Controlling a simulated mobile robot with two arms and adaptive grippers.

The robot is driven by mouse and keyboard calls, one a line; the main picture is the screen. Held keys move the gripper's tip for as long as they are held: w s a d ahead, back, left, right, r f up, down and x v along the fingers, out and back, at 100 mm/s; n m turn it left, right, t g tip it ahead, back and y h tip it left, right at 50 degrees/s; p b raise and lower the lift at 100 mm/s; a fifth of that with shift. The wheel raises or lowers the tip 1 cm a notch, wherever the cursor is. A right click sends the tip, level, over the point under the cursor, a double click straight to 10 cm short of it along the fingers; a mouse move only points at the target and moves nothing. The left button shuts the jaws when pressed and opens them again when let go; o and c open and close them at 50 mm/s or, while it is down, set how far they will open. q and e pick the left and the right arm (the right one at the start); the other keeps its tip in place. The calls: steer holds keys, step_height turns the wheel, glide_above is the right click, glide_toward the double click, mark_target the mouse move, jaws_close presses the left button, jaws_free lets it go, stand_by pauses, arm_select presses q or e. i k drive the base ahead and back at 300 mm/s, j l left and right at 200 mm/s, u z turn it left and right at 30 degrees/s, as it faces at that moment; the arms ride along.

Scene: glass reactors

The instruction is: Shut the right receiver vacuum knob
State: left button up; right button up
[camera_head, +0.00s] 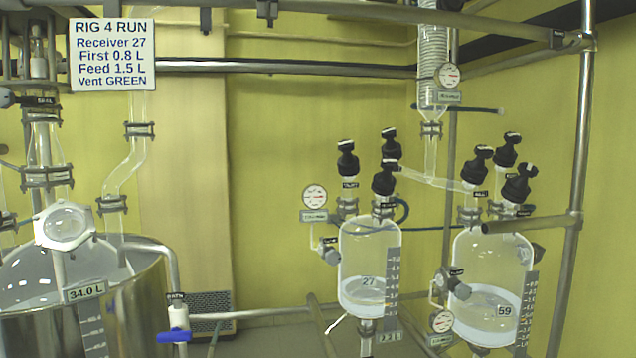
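The right receiver (470,258) is a clear glass vessel tagged 59, with pale liquid in its lower part. Black knobs stand on its top: a left one (476,168), a back one (506,149) and a front right one (520,184). Neither gripper is in view.
The left receiver (355,245), tagged 27, stands beside it with similar knobs and a gauge (315,196). A steel reactor (130,300) is at the left. A metal rail (532,224) crosses by the right receiver's top, and an upright pole (575,170) stands at the right.

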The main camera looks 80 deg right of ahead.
mark_target(523, 168)
steer(key=z, duration=3.8)
